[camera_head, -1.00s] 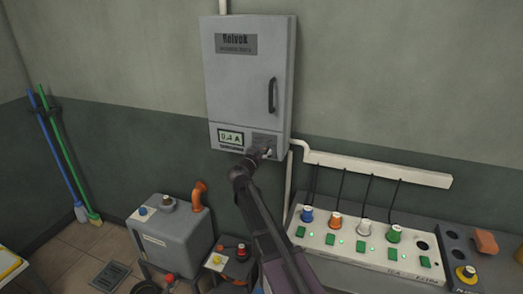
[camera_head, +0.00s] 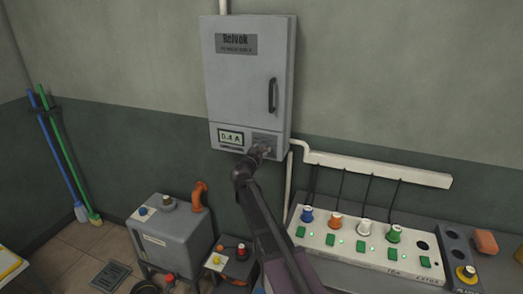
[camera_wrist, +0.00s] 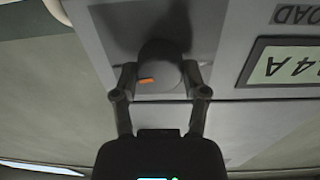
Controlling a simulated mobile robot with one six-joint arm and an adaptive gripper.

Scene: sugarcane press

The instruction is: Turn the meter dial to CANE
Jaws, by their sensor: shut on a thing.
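The meter dial is a dark grey round knob with an orange mark (camera_wrist: 158,68), seen in the wrist view. It sits on the lower front of a grey wall cabinet (camera_head: 245,85). My gripper (camera_wrist: 158,85) is shut on the dial, one finger on each side of it. In the head view my gripper (camera_head: 263,150) covers the dial, at the cabinet's lower right. A display (camera_head: 231,138) left of it reads 0.4 A. The display is partly visible and upside down in the wrist view (camera_wrist: 285,68), below the word LOAD. I cannot see the word CANE.
A white socket panel (camera_head: 375,252) with several coloured plugs and green switches is at lower right. A grey machine with an orange pipe (camera_head: 172,232) stands at lower left. A white cable duct (camera_head: 380,168) runs along the wall.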

